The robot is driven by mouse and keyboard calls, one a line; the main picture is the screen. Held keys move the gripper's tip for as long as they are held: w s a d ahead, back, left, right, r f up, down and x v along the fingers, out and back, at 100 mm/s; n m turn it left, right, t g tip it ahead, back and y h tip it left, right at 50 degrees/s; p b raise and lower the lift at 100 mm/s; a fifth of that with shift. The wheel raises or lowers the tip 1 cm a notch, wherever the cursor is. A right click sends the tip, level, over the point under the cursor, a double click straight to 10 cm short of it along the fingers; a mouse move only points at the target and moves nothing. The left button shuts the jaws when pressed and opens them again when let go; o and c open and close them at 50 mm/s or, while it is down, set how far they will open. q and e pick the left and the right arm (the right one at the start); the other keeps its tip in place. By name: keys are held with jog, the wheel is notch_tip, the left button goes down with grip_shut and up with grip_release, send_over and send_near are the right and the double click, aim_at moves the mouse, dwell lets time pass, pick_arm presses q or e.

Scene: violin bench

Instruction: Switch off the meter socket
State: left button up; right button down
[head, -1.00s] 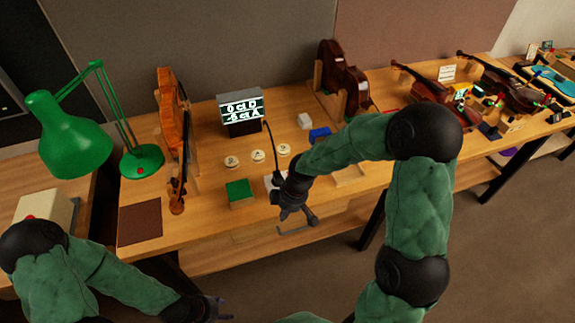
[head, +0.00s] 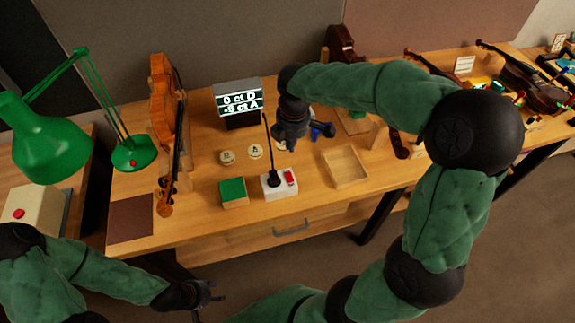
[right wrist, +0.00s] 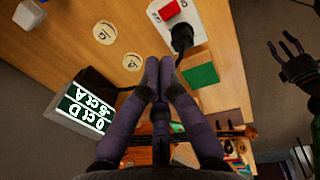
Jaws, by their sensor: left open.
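The meter socket (head: 268,190) is a white block near the bench's front edge, with a red switch (head: 289,177) at its right end and a black plug (head: 274,178) in it. A black cord rises from the plug. In the right wrist view the socket (right wrist: 188,35) and its red switch (right wrist: 169,11) lie beyond my fingertips. The meter (head: 238,103) has a lit display. My right gripper (head: 290,143) is above the bench behind the socket, apart from it, with its fingers together and nothing between them (right wrist: 160,62). My left gripper (head: 212,294) is open and empty in front of the bench.
A green-topped block (head: 233,192) stands left of the socket, and an empty wooden tray (head: 345,168) right of it. Round labelled discs (head: 255,151) lie behind. A violin (head: 163,110) stands at left near a green lamp (head: 40,135). A blue object (head: 325,130) is beside my right gripper.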

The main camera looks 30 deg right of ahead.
aim_at(289, 173)
jog(key=shift+f, duration=0.15)
jog(key=f+b, duration=0.1)
jog(key=f, duration=0.3)
jog(key=w+f+b, duration=0.1)
jog(key=f, duration=0.4)
jog(key=f+b, duration=0.2)
jog(key=f, duration=0.2)
jog(key=shift+w+d+f, duration=0.15)
jog(key=shift+w+d, duration=0.05)
jog(key=shift+w, duration=0.1)
jog(key=shift+f, duration=0.2)
jog(key=shift+w+f, duration=0.1)
jog(key=shift+f, duration=0.2)
jog(key=shift+s, duration=0.2)
jog(key=shift+s+a+r+p, duration=0.2)
jog(key=shift+s+r+p, duration=0.1)
jog(key=shift+s, duration=0.25)
jog(key=shift+r, duration=0.1)
